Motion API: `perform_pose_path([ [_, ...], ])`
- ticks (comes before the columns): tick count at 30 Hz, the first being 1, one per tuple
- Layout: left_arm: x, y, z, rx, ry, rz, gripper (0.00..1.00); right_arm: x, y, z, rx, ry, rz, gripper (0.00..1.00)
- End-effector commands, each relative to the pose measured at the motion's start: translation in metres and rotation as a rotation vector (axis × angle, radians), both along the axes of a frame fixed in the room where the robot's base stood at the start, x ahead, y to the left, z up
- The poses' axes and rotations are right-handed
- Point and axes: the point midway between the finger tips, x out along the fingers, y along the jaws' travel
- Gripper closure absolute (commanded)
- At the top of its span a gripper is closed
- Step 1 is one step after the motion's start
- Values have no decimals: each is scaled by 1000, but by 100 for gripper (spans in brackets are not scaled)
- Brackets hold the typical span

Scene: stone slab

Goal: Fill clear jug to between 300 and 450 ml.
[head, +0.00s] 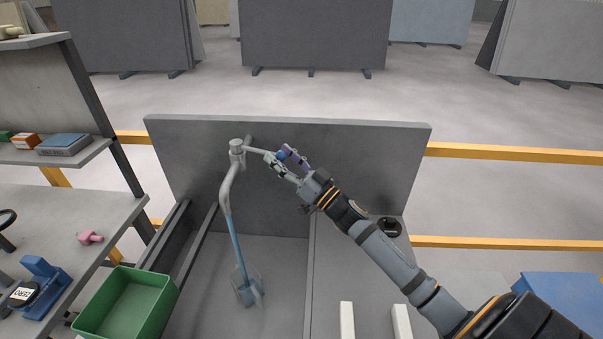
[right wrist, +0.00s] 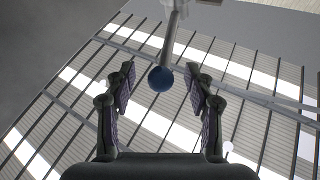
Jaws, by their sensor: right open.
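The clear jug (head: 259,280) stands in the trough under the grey tap (head: 228,183). A blue stream of water (head: 236,243) runs from the spout down into the jug. Some blue water shows low in the jug; I cannot read its level. The tap's lever reaches right and ends in a blue ball knob (head: 281,155), which also shows in the right wrist view (right wrist: 160,78). My right gripper (head: 284,161) is open, its fingers on either side of the knob with a gap to each. My left gripper is not in view.
A green crate (head: 105,302) stands left of the trough. Shelves at the left hold a blue device (head: 40,283), a pink item (head: 90,237) and boxes. A black round object (head: 389,227) and two white bars (head: 347,320) lie right of the jug. A grey slab (head: 350,175) stands behind the tap.

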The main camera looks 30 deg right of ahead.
Motion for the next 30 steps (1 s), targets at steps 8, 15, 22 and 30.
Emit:
perform_pose_path([
  [8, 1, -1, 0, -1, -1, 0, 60, -24, -10, -12, -3, 6, 4, 46],
  [15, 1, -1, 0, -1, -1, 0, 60, -49, -19, -24, -4, 7, 6, 46],
  [22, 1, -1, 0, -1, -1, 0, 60, -77, -31, -36, -6, 9, 2, 46],
  [30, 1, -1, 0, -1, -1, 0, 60, -95, -40, -43, 0, 4, -1, 46],
])
